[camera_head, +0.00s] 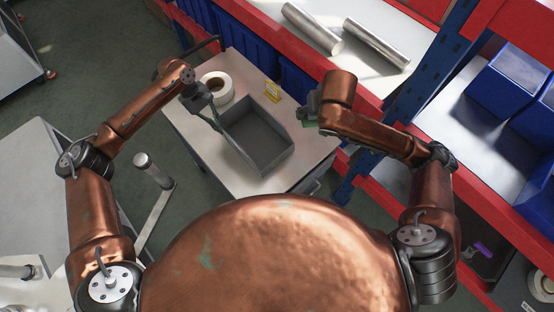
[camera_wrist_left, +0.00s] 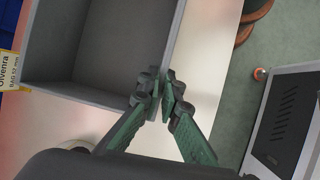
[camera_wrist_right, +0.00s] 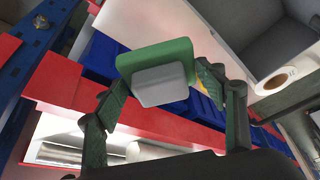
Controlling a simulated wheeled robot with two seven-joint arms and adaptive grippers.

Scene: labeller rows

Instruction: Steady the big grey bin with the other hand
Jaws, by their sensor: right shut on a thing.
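The big grey bin (camera_head: 270,148) stands open and looks empty on a pale table (camera_head: 190,130). It also shows in the left wrist view (camera_wrist_left: 85,85). My left gripper (camera_head: 212,122) is at the bin's left wall in the head view. In the left wrist view its fingertips (camera_wrist_left: 164,92) are close together at the bin's rim, one on each side; I cannot tell whether they press on the wall. My right gripper (camera_wrist_right: 168,90) is shut on a green and grey block (camera_wrist_right: 160,75), held up to the right of the bin in the head view (camera_head: 308,123).
A white roll (camera_head: 217,88) and a small yellow sign (camera_head: 272,91) stand behind the bin. Blue bins (camera_head: 240,52) and red rack beams (camera_head: 262,28) line the back. Two metal cylinders (camera_head: 312,28) lie on the rack. Table is clear left of the bin.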

